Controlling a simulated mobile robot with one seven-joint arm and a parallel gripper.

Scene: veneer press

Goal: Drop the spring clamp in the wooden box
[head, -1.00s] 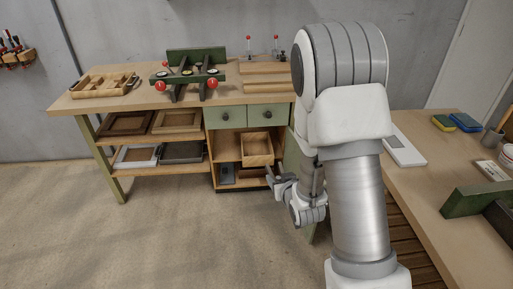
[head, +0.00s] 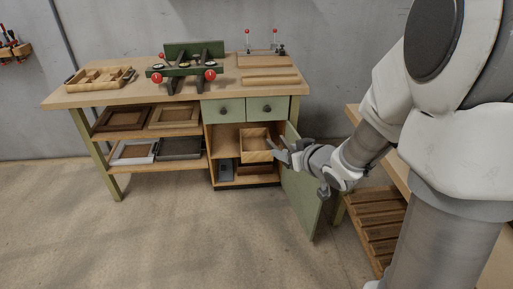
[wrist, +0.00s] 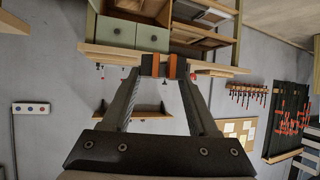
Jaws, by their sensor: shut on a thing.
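The wooden box (head: 257,156) stands on the upper shelf inside the open cabinet of the workbench, its open top facing up. My gripper (head: 276,149) is in front of the cabinet, overlapping the box's right side in the head view; how far it is from the box is hard to tell. In the wrist view my gripper (wrist: 160,70) has its fingers closed on a small dark piece with orange parts, which looks like the spring clamp (wrist: 172,67). The clamp is too small to make out in the head view.
The cabinet's green door (head: 301,190) stands open just right of and below my gripper. Two green drawers (head: 224,111) sit above the opening. Frames lie on the left shelves (head: 185,165). A divided wooden tray (head: 100,78) and a green press (head: 187,70) stand on the workbench top (head: 140,92).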

